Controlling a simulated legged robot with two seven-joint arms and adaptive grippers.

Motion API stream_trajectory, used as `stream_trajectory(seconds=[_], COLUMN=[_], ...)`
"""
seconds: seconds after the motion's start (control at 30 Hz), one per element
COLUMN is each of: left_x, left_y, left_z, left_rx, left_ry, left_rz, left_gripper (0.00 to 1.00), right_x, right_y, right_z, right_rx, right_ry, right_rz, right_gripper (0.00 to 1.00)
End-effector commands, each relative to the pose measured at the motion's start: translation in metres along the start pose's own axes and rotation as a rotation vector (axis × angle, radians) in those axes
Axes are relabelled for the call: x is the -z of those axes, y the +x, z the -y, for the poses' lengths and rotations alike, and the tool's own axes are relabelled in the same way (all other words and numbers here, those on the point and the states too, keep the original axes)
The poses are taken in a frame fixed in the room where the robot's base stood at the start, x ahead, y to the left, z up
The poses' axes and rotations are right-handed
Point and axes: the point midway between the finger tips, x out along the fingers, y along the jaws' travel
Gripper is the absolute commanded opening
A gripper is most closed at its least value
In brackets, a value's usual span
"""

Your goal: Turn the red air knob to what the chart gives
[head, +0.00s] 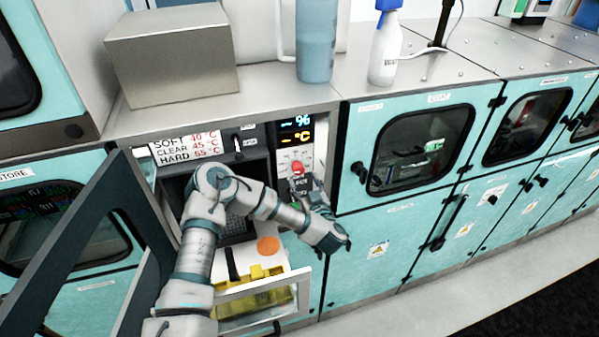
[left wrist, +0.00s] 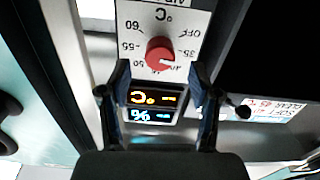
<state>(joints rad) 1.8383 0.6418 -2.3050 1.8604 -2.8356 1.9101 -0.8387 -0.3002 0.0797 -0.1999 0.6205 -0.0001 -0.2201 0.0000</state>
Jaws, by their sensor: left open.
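The red air knob (head: 298,168) sits on a white dial plate below a lit display (head: 295,130) with % and °C lines. In the left wrist view the red knob (left wrist: 160,53) appears upside down, with marks 60, 55, 50 and 35 legible; its exact setting is unclear. My left gripper (left wrist: 160,76) is open, its fingers apart in front of the panel, with the knob between and just beyond the tips; no contact is clear. In the head view my left gripper (head: 304,187) is just below the knob. The chart (head: 188,147) lists SOFT 40, CLEAR 45 and HARD, whose number is hard to read.
An open door frame (head: 75,245) stands at the left. Below the panel, a pulled-out drawer (head: 265,300) holds yellow parts. A metal box (head: 172,58), a blue-tinted jug (head: 315,45) and a spray bottle (head: 385,50) stand on the counter above.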

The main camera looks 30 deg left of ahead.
Motion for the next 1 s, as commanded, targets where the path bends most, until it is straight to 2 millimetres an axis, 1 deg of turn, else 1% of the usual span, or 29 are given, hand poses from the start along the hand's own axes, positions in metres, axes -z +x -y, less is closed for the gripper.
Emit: stream_trajectory(seconds=[0.03, 0.1, 0.2, 0.3, 0.43, 0.67, 0.77, 0.8, 0.87, 0.9, 0.93, 1.0], left_x=[-0.002, -0.002, -0.002, -0.001, -0.001, 0.0, -0.001, -0.001, -0.001, -0.001, -0.001, -0.001], left_y=[0.011, 0.024, 0.039, 0.048, 0.053, 0.054, 0.054, 0.054, 0.054, 0.054, 0.054, 0.054], left_z=[0.001, 0.001, 0.0, -0.001, -0.001, -0.001, -0.001, -0.001, 0.0, 0.0, -0.001, -0.001], left_rx=[0.004, 0.002, 0.001, 0.0, -0.001, -0.002, -0.002, -0.002, -0.002, -0.002, -0.002, -0.002], left_ry=[0.0, 0.001, -0.001, 0.0, 0.001, 0.001, 0.001, 0.001, 0.001, 0.001, 0.001, 0.001], left_rz=[-0.001, -0.001, -0.001, 0.0, 0.0, 0.001, 0.001, 0.001, 0.001, 0.002, 0.002, 0.002], left_gripper=[0.63, 0.63, 0.63, 0.63, 0.63, 0.63, 0.41, 0.31, 0.16, 0.06, 0.03, 0.03], right_x=[0.0, -0.001, -0.001, -0.001, -0.001, -0.001, -0.001, -0.001, -0.001, -0.001, -0.001, -0.001], right_y=[0.003, 0.005, 0.008, 0.01, 0.01, 0.01, 0.01, 0.01, 0.01, 0.01, 0.01, 0.01], right_z=[0.0, 0.0, 0.0, 0.0, 0.0, 0.0, 0.0, 0.0, 0.0, 0.0, 0.0, 0.0], right_rx=[0.0, 0.0, 0.0, 0.0, 0.0, 0.0, 0.0, 0.0, 0.0, 0.0, 0.0, 0.0], right_ry=[0.0, 0.0, 0.0, 0.0, 0.0, 0.0, 0.0, 0.0, 0.0, 0.0, 0.0, 0.0], right_rz=[0.0, 0.0, 0.0, 0.0, 0.0, 0.001, 0.001, 0.001, 0.001, 0.001, 0.001, 0.001], right_gripper=[0.4, 0.4, 0.4, 0.4, 0.4, 0.4, 0.4, 0.4, 0.4, 0.4, 0.4, 0.4])
